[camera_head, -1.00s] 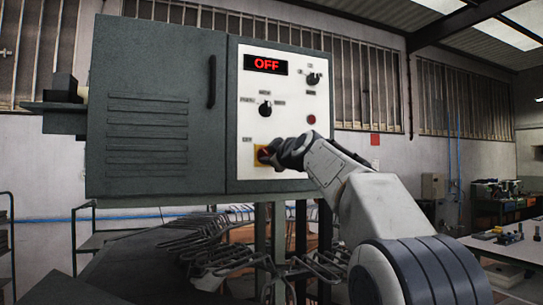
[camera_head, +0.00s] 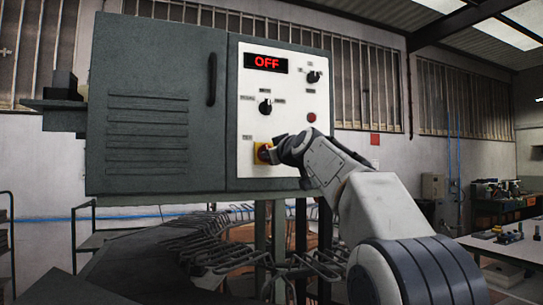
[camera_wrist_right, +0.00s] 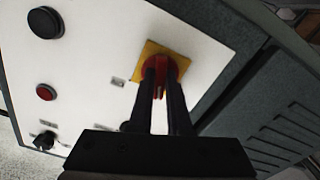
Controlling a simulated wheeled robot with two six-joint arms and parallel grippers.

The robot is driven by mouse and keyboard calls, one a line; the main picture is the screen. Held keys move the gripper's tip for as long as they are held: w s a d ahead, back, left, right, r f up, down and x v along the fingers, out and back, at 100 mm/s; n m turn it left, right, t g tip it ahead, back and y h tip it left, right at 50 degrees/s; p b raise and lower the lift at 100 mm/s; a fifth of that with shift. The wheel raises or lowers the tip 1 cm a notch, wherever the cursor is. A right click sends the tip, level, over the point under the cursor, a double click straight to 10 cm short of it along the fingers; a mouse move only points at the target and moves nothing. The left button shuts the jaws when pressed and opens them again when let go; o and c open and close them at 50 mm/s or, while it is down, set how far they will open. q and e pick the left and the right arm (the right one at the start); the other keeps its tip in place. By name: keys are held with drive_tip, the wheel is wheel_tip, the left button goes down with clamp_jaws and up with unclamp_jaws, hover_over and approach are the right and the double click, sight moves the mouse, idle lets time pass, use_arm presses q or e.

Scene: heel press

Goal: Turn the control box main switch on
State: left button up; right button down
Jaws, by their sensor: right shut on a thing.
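The control box (camera_head: 155,105) is a dark green cabinet with a white panel (camera_head: 285,105) on its right part. Its display (camera_head: 265,62) reads OFF in red. The main switch (camera_head: 262,152) is a red knob on a yellow plate at the panel's lower left. My right gripper (camera_head: 275,153) reaches it from the right. In the right wrist view, the two dark fingers of my right gripper (camera_wrist_right: 161,90) are shut on the red handle of the main switch (camera_wrist_right: 159,78), on its yellow plate (camera_wrist_right: 152,47). My left gripper is not in view.
Above the switch are a black selector knob (camera_head: 265,107), another black knob (camera_head: 313,76) and a small red button (camera_head: 311,117). A workbench (camera_head: 505,245) with small items stands at the far right.

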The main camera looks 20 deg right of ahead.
drive_tip(key=m+p, duration=0.1)
drive_tip(key=m, duration=1.1)
drive_tip(key=shift+m, duration=0.4)
idle(0.3)
drive_tip(key=c, duration=0.9)
unclamp_jaws()
drive_tip(key=shift+o, duration=0.2)
drive_tip(key=shift+s, duration=0.1)
drive_tip(key=s+b, duration=0.5)
drive_tip(key=s, duration=0.5)
drive_tip(key=shift+s+d, duration=0.15)
